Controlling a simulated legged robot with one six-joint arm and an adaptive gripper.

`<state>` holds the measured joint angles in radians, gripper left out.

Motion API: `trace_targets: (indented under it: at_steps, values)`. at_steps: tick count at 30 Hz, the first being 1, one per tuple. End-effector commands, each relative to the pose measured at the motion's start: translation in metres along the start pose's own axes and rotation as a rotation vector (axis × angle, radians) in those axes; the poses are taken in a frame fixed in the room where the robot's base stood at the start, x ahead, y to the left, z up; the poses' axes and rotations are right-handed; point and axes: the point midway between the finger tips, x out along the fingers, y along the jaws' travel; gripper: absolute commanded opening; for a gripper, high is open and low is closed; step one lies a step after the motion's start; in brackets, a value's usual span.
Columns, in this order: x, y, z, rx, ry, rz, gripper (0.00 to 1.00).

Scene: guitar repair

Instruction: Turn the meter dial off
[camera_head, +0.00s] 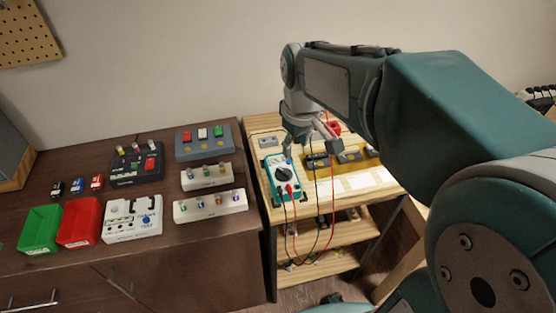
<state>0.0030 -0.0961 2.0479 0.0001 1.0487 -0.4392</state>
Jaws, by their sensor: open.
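The meter (281,177) is a teal and white multimeter lying on the light wooden bench, with a black round dial (284,174) in its middle. Red and black leads (291,203) run from its lower end and hang over the bench's front edge. The dial's pointer setting is too small to read. My gripper (298,153) is open and empty, and shows at the meter's upper end. I cannot tell how high it is above the meter, or whether it touches it. The arm hides part of the bench behind.
The light bench (255,126) also holds small boxes (318,161) right of the meter and a red item (334,128) behind. The dark cabinet (95,180) on the left carries pedals, a green bin (40,229) and a red bin (80,221). A wall stands behind.

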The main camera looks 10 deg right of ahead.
Motion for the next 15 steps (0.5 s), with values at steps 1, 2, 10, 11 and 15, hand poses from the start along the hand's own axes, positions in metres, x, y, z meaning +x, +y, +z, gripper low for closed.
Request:
trace_targets:
  at_steps: [1, 2, 10, 11, 15]
  values:
    - [0.011, 0.006, -0.011, -0.032, -0.031, -0.015, 0.52]
    - [0.017, 0.009, -0.017, -0.053, -0.045, -0.023, 0.52]
    - [0.05, 0.022, -0.046, -0.17, -0.12, -0.07, 0.52]
    - [0.051, 0.022, -0.046, -0.174, -0.122, -0.071, 0.52]
    - [0.06, 0.022, -0.046, -0.177, -0.125, -0.073, 0.52]
